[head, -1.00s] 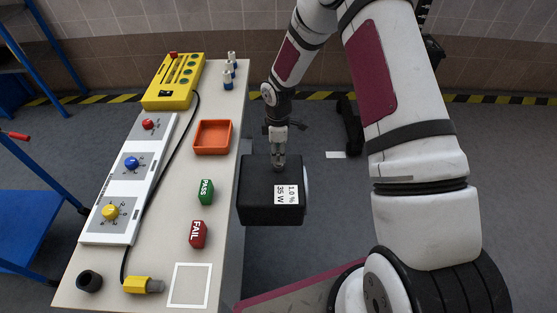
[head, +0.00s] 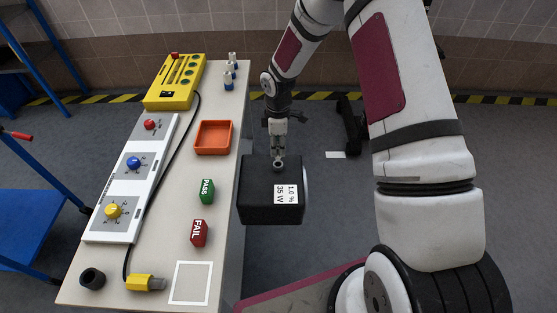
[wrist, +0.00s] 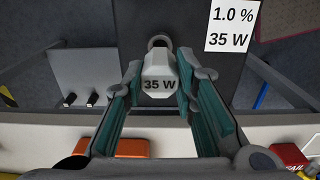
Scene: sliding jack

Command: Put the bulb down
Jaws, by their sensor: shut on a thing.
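My gripper (head: 278,150) is over a black box (head: 258,205) at the table's right side. In the wrist view the gripper (wrist: 159,85) is shut on the pale bulb (wrist: 158,77), marked "35 W". In the head view the fingers largely hide the bulb. The box has a label (head: 286,194) reading "1.0 % 35 W", and a dark ring (head: 279,165) on its top, just below the fingers. I cannot tell whether the bulb touches the ring.
On the table (head: 165,255) are an orange tray (head: 228,138), a green PASS block (head: 206,191), a red FAIL block (head: 199,233) and a white square outline (head: 190,284). Several small bottle-like items (head: 229,80) stand at the back. A white control panel (head: 128,190) lines the left.

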